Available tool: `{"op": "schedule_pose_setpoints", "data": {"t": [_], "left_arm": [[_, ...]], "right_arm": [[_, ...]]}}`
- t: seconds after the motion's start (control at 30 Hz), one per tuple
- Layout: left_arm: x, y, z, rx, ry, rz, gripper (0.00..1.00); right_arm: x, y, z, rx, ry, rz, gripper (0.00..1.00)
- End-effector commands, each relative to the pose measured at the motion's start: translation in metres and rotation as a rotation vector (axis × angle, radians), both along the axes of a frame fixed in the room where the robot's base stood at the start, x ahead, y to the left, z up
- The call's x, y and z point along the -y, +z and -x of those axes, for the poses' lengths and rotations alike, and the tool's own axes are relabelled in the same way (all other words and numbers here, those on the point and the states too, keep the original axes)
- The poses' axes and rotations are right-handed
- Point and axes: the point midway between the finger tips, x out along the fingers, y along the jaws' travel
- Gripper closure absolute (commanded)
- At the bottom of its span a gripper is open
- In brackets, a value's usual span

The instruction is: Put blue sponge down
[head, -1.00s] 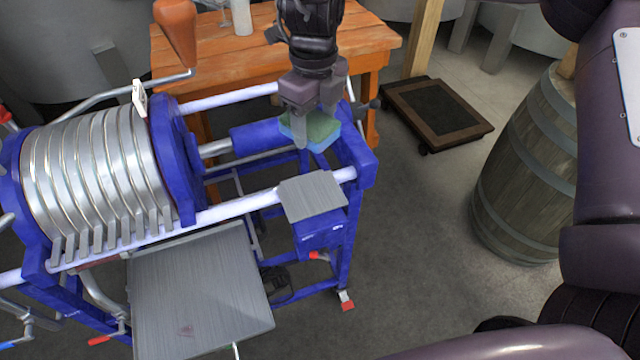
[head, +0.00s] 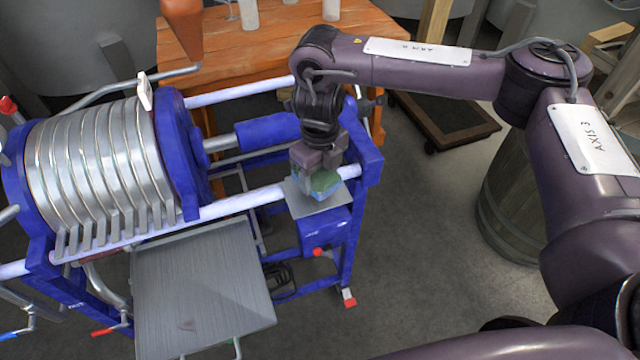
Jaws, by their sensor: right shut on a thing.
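My right gripper (head: 312,180) is shut on the blue sponge (head: 325,186), which has a green top face and a light blue lower part. The gripper points down and holds the sponge over the small grey metal plate (head: 318,205) on the blue frame of the filter press. The sponge covers part of the plate; I cannot tell whether it touches it. My left gripper is not in view.
The filter press with its stacked steel plates (head: 95,165) fills the left. A large grey tray (head: 205,285) juts out at the front. An orange wooden table (head: 240,40) stands behind. A barrel (head: 510,200) and a dark wheeled platform (head: 445,115) are at the right.

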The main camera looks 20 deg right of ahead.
Motion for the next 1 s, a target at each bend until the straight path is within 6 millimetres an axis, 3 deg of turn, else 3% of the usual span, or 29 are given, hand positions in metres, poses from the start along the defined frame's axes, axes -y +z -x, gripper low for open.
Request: {"op": "schedule_pose_setpoints", "data": {"t": [0.23,0.67,0.7,0.8,1.0], "left_arm": [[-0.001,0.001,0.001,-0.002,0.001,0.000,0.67],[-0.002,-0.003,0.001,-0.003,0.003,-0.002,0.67],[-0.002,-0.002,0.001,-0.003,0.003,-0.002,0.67],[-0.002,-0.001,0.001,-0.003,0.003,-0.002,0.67],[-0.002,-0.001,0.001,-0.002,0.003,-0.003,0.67]], "right_arm": [[0.000,-0.033,0.001,-0.004,-0.001,0.000,0.63],[0.000,-0.040,0.001,-0.002,0.000,0.000,0.63],[0.000,-0.039,0.000,-0.002,0.000,0.001,0.37],[0.000,-0.038,0.001,-0.002,0.000,0.001,0.24],[0.000,-0.038,0.001,-0.002,0.000,0.001,0.20]]}}
